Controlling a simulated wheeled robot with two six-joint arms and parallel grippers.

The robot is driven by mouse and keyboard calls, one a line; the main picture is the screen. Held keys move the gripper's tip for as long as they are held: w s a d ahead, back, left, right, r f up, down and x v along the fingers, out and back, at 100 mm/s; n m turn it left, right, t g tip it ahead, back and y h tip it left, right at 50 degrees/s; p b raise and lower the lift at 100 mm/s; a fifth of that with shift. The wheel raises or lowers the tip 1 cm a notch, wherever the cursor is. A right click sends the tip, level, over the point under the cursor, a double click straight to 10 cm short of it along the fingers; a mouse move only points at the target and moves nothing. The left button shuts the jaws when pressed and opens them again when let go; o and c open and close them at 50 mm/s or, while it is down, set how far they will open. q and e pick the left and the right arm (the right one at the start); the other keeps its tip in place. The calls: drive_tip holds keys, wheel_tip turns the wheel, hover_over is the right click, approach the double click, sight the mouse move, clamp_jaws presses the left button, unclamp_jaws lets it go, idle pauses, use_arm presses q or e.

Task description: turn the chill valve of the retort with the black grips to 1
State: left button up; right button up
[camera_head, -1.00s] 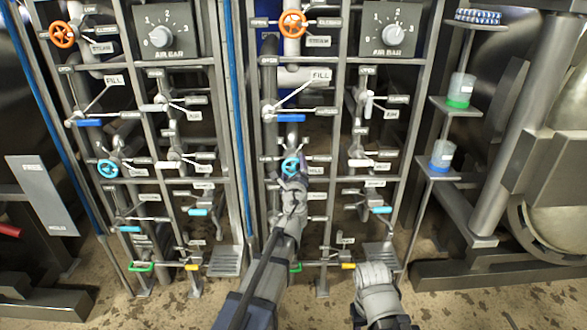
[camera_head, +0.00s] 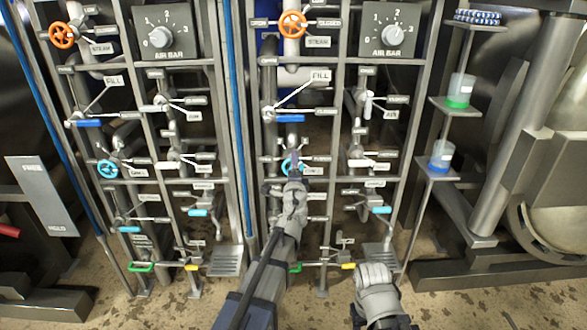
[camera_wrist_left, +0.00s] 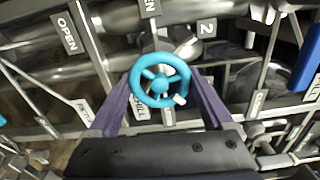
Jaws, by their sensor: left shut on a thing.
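The cyan chill handwheel (camera_head: 291,166) sits on the pipe rack right of the blue upright. It shows whole in the left wrist view (camera_wrist_left: 160,80), with a white mark on its lower right rim. My left gripper (camera_head: 291,178) is at this wheel; in the wrist view its two purple fingers (camera_wrist_left: 160,95) stand on either side of the rim, shut on it. A label reading "2" (camera_wrist_left: 207,27) is up and right of the wheel. Black grips cannot be made out.
A similar left rack has another cyan wheel (camera_head: 108,169). An orange steam wheel (camera_head: 292,23) and a fill lever with a blue grip (camera_head: 290,118) are above my gripper. Air bar dials (camera_head: 393,35) sit higher. Shelves with containers (camera_head: 443,153) stand right.

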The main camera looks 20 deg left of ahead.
use_arm(q)
drive_tip(key=shift+n, duration=1.7)
drive_tip(key=o, duration=1.1)
drive_tip(key=shift+o, duration=0.2)
drive_tip(key=shift+s, duration=0.1)
drive_tip(key=v, duration=0.7)
drive_tip(key=shift+s, duration=0.35)
drive_tip(key=shift+d, duration=0.1)
